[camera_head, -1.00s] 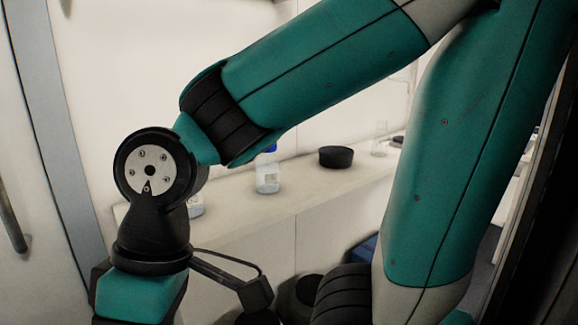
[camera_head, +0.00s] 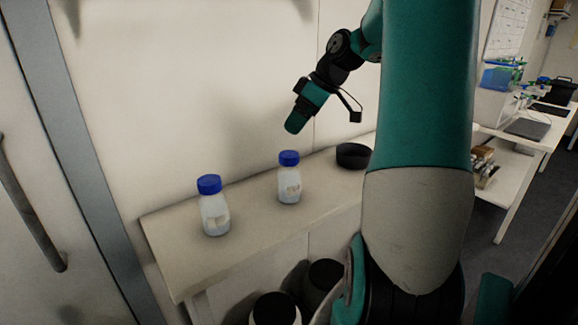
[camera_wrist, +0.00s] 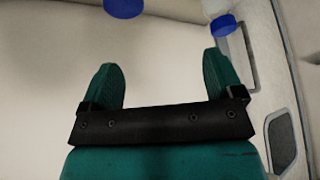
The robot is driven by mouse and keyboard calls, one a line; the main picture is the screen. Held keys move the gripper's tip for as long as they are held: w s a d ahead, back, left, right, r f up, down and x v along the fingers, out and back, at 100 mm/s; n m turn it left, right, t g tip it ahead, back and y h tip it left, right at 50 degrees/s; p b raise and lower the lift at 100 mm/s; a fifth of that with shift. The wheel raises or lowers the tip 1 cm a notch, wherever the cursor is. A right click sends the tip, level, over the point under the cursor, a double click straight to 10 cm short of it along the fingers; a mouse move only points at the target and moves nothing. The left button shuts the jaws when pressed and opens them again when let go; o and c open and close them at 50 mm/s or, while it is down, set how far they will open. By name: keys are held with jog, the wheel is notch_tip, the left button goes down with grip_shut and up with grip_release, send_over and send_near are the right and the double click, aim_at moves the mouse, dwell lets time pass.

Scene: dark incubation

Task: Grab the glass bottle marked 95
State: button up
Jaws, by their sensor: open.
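Two clear glass bottles with blue caps stand upright on the pale bench in the head view. One bottle (camera_head: 214,215) is near the left end, the other bottle (camera_head: 289,185) is farther right. Both have labels, but the marks are too small to read, so I cannot tell which is 95. My gripper (camera_head: 296,121) is above the bench, over the right bottle and apart from it. In the wrist view my gripper (camera_wrist: 162,72) is open, with nothing between its fingers. Two blue caps show there, one at the top middle (camera_wrist: 123,7) and one at the upper right (camera_wrist: 223,24).
A black round dish (camera_head: 353,155) sits on the bench (camera_head: 250,214), right of the bottles. Dark round containers (camera_head: 276,309) stand below the bench. A door with a handle (camera_head: 30,210) is at the left. Another desk with a laptop (camera_head: 528,128) is far right.

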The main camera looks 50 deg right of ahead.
jog(key=s+d+r, duration=0.1)
jog(key=s+d, duration=0.1)
jog(key=d, duration=0.3)
jog(key=p, duration=0.3)
send_near(290, 154)
jog(key=shift+h, duration=0.4)
jog(key=x, duration=0.7)
jog(key=shift+w+a, duration=0.15)
jog(key=shift+a, duration=0.05)
jog(key=p+x, duration=0.2)
jog(key=x, duration=0.2)
jog(key=shift+a+f, duration=0.1)
jog(key=shift+a, duration=0.1)
jog(key=shift+w+f, duration=0.2)
jog(key=shift+f, duration=0.25)
grip_shut()
jog(key=shift+r, duration=0.1)
